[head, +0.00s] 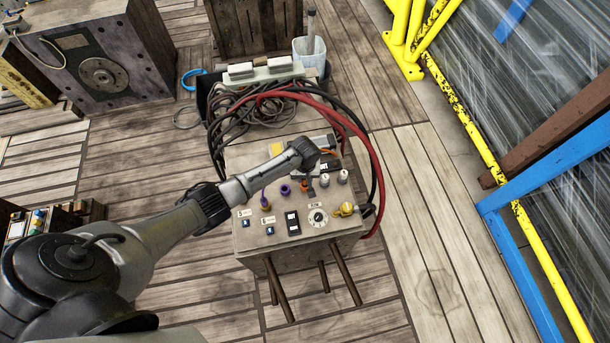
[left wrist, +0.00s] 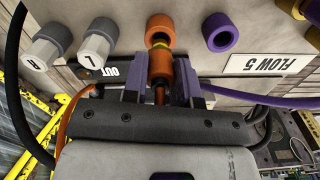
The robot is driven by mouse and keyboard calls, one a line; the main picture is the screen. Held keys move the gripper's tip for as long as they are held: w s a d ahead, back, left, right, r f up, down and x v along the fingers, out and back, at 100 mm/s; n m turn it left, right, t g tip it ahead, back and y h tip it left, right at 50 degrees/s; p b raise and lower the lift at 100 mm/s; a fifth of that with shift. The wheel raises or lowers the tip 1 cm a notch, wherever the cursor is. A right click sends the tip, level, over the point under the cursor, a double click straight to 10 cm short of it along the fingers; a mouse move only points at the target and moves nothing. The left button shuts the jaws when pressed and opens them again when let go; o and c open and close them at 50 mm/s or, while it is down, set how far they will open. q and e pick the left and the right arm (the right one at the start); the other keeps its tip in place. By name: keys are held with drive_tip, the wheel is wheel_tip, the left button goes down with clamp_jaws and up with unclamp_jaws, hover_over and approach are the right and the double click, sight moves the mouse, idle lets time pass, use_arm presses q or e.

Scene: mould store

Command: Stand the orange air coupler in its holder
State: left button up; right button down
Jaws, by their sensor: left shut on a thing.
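The orange air coupler (left wrist: 160,66) is between the fingers of my left gripper (left wrist: 159,88), which is shut on it. Its brass-yellow nose points at an orange ring-shaped holder (left wrist: 160,27) on the grey panel. Nose and holder are in line in the left wrist view; I cannot tell how far the nose is inside. In the head view my left gripper (head: 308,182) is over the control box, and my wrist hides most of the coupler. My right gripper is in neither view.
A purple socket (left wrist: 220,32) with a "FLOW 5" label (left wrist: 268,64) is beside the holder. Two grey-white knobs (left wrist: 97,45) are on the other side. The control box (head: 252,235) also carries a dial (head: 318,218) and a yellow valve (head: 345,209). Red and black hoses (head: 371,150) loop around it.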

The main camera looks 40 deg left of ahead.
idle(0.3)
use_arm(q)
drive_tip(key=shift+f, duration=0.5)
drive_tip(key=shift+f, duration=0.1)
idle(0.8)
drive_tip(key=shift+f, duration=0.45)
idle(0.3)
drive_tip(key=o, duration=1.4)
drive_tip(key=shift+r, duration=0.1)
